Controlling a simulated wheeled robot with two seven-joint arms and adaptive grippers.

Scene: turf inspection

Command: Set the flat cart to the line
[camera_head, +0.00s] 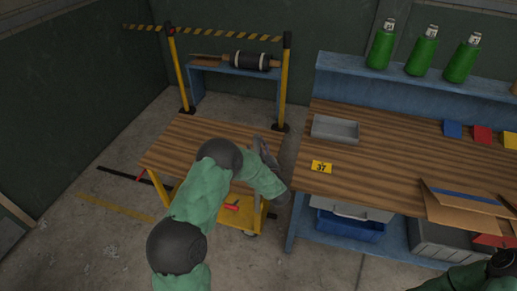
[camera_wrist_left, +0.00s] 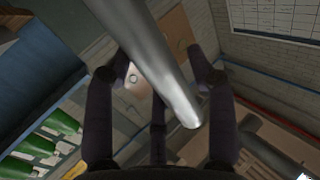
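The flat cart (camera_head: 185,140) has a striped wooden top, a yellow frame and a lower yellow deck. It stands left of the workbench. On the floor to its left are a black line (camera_head: 112,173) with a red mark near the cart, and a yellow line (camera_head: 115,208). My left arm reaches over the cart; its gripper (camera_head: 268,150) is at the cart's right side, partly hidden by my forearm. In the left wrist view, the gripper's fingers (camera_wrist_left: 160,75) are spread, with a grey metal bar (camera_wrist_left: 155,70) running between or across them; contact is unclear.
The workbench (camera_head: 400,165) stands close at the cart's right, with a grey tray (camera_head: 335,129) and cardboard (camera_head: 465,205). Behind the cart are yellow posts with a striped barrier (camera_head: 205,33) and a blue stand (camera_head: 225,70). Floor is clear at left.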

